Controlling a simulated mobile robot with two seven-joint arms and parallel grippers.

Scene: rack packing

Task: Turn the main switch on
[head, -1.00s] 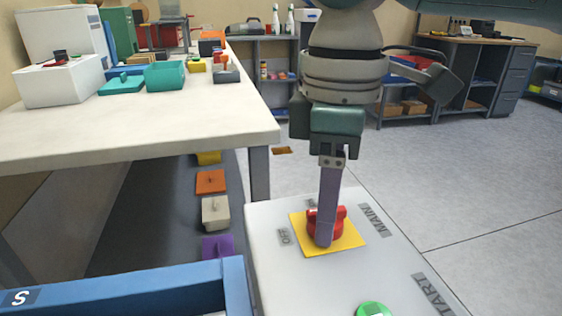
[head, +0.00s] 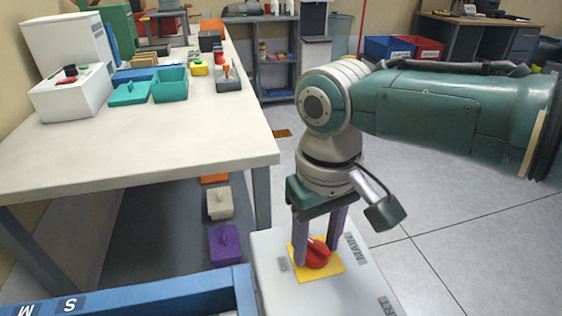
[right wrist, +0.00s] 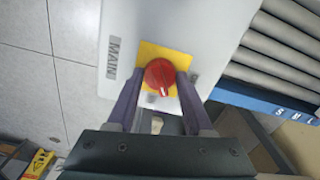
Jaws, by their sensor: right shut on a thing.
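The main switch is a red rotary knob (head: 317,254) on a yellow square plate (head: 331,271), set in the top of a pale panel box (head: 285,296). A grey label reading MAIN (head: 355,249) is beside the plate. My right gripper (head: 319,256) reaches down from above, with one purple finger on each side of the knob. In the right wrist view the knob (right wrist: 159,74) is between the fingertips, and its white mark points toward the gripper. The right gripper is shut on the knob. My left gripper is in no view.
A white table (head: 140,140) with teal trays (head: 169,85) and a white box (head: 70,95) stands at the left. Lidded boxes, one purple (head: 224,245), are beneath it. A blue-edged conveyor (head: 140,294) borders the panel. Open floor (head: 480,215) is at the right.

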